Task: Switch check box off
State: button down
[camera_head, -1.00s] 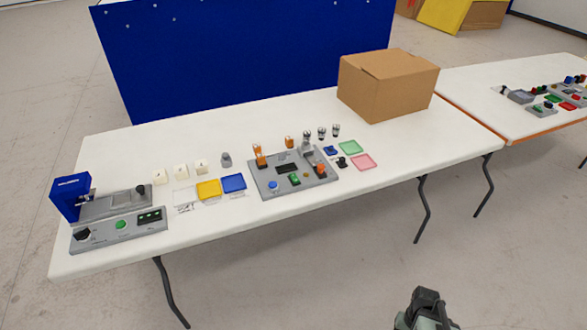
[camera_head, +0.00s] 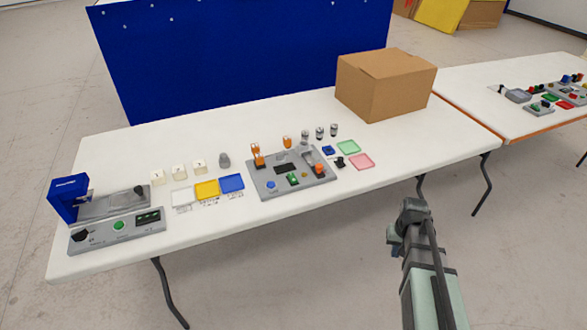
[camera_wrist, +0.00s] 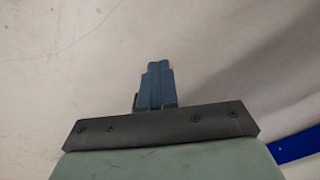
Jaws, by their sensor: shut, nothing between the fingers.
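A grey control panel (camera_head: 262,188) with buttons and orange parts lies in the middle of the white table (camera_head: 330,205). A second grey control box (camera_head: 100,238) with a black knob (camera_head: 80,236), a green button (camera_head: 119,225) and a dark display (camera_head: 148,217) sits at the table's left end, before a blue and grey press (camera_head: 68,197). I cannot tell which part is the check box switch. My gripper (camera_head: 413,208) is in front of the table's right part, apart from everything. In the wrist view its blue fingers (camera_wrist: 157,82) are shut and empty.
White, yellow (camera_head: 206,189) and blue (camera_head: 231,184) trays lie left of the middle panel; green and pink (camera_head: 361,162) trays lie right of it. A cardboard box (camera_head: 385,85) stands at the back right. Several small blocks and cylinders stand behind the trays. The table's front right is clear.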

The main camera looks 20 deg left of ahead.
jog(key=w+a+r+n, duration=0.2)
jog(key=w+a+r, duration=0.4)
jog(key=a, duration=0.3)
notch_tip(320, 180, up, 22)
jog(key=n, duration=0.5)
send_over(292, 175)
jog(key=shift+a+r, duration=0.1)
jog(key=shift+r, duration=0.05)
notch_tip(292, 175, down, 14)
jog(key=shift+f, duration=0.1)
jog(key=shift+w+f, duration=0.1)
jog(key=shift+f, duration=0.15)
